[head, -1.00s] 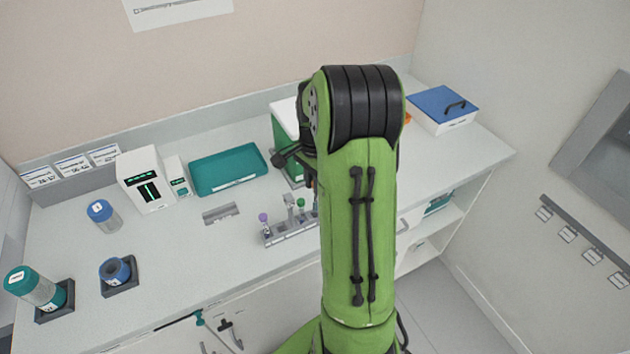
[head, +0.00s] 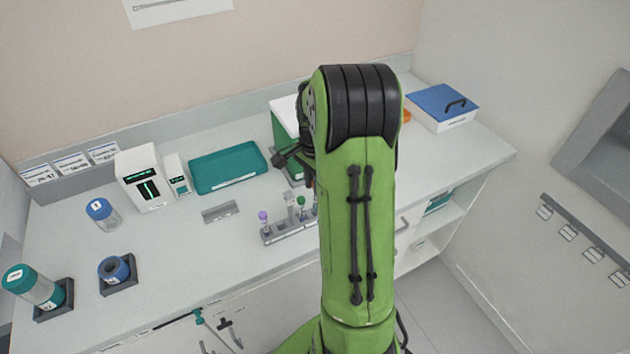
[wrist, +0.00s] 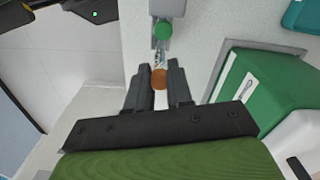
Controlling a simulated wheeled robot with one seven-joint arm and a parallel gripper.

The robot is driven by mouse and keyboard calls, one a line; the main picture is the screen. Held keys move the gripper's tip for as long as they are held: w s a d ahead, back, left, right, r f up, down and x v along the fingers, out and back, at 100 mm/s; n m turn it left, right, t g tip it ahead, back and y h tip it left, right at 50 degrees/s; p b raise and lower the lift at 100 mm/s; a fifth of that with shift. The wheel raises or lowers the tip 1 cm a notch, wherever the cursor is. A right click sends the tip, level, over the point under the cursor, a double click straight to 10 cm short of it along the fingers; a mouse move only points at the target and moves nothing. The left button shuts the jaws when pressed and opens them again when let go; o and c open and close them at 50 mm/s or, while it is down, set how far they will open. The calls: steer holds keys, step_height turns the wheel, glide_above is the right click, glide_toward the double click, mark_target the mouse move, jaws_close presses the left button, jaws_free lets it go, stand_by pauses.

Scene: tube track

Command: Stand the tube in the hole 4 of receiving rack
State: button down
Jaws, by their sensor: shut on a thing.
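My gripper (wrist: 160,88) is shut on an orange-capped tube (wrist: 159,79), seen from above in the wrist view. In the head view my arm hides the gripper and this tube. A grey rack (head: 287,234) stands near the counter's front edge, partly behind my arm; its end also shows in the wrist view. It holds a purple-capped tube (head: 263,217) at its left end and a green-capped tube (head: 301,201) further right. In the wrist view the green cap (wrist: 162,29) is just ahead of the held tube. Hole numbers are not legible.
A green box with a white lid (head: 285,124) stands behind my arm; it is close on the right in the wrist view (wrist: 262,95). A teal tray (head: 228,170), a white device (head: 145,178) and a blue-lidded box (head: 442,106) stand on the counter.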

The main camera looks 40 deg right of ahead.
steer(key=shift+f, duration=0.15)
steer(key=shift+f+b, duration=0.45)
steer(key=shift+b, duration=0.05)
steer(key=shift+f, duration=0.15)
steer(key=shift+f+b, duration=0.5)
steer(key=c, duration=0.9)
jaws_free()
steer(key=shift+c, duration=0.2)
steer(key=shift+r, duration=0.1)
